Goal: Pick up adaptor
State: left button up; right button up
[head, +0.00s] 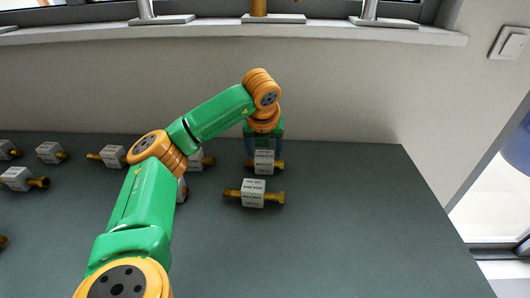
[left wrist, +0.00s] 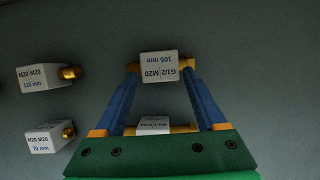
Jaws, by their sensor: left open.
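Several adaptors, brass fittings with white printed labels, lie on the dark table. One adaptor (head: 264,162) is at the back, right under my left gripper (head: 264,150). In the left wrist view this adaptor (left wrist: 159,66), labelled "G1/2 M20 105 mm", lies at the fingertips of my left gripper (left wrist: 160,70). The blue fingers are open, one near each brass end; I cannot tell whether they touch it. A nearer adaptor (head: 252,193) lies in front of it; in the left wrist view a label (left wrist: 153,124) shows partly behind the gripper's green body. My right gripper is not in view.
More adaptors lie to the left, such as one (head: 112,156) at the back and one (head: 20,179) at the far left. The dark table (head: 340,220) is clear on the right. A wall (head: 330,90) stands close behind it.

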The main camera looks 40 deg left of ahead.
aim_at(264, 155)
pick_arm(q)
jog(key=x, duration=0.3)
jog(key=shift+w+a, duration=0.15)
jog(key=shift+r, duration=0.15)
jog(key=c, duration=1.1)
